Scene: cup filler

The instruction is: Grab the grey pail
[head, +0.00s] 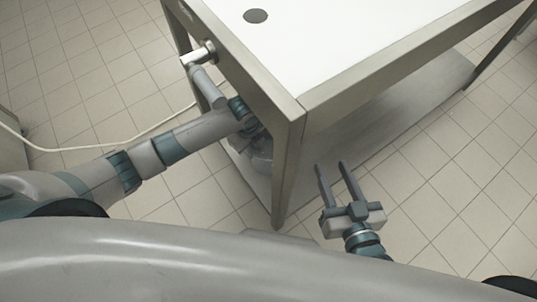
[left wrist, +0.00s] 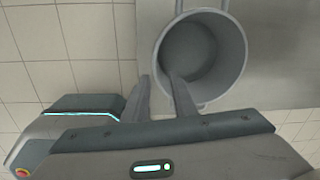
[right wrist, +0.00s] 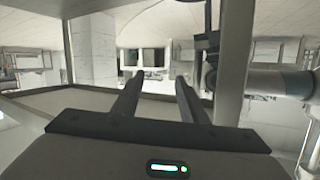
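The grey pail (left wrist: 232,50) shows in the left wrist view, seen from above with its open mouth and dark, empty-looking inside. In the head view a grey rounded shape (head: 262,158) beside the table's near leg looks like the pail, mostly hidden by my left arm and the leg. My left gripper (left wrist: 160,77) is open at the pail's near-left rim. One finger overlaps the pail's mouth and the other is outside it; contact cannot be told.
A white-topped table (head: 330,40) with a metal frame stands ahead, with a dark round hole (head: 256,16) in its top. A low shelf (head: 400,118) lies beneath. The table leg (head: 287,170) stands between my arms. A white cable (head: 90,147) crosses the tiled floor on the left.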

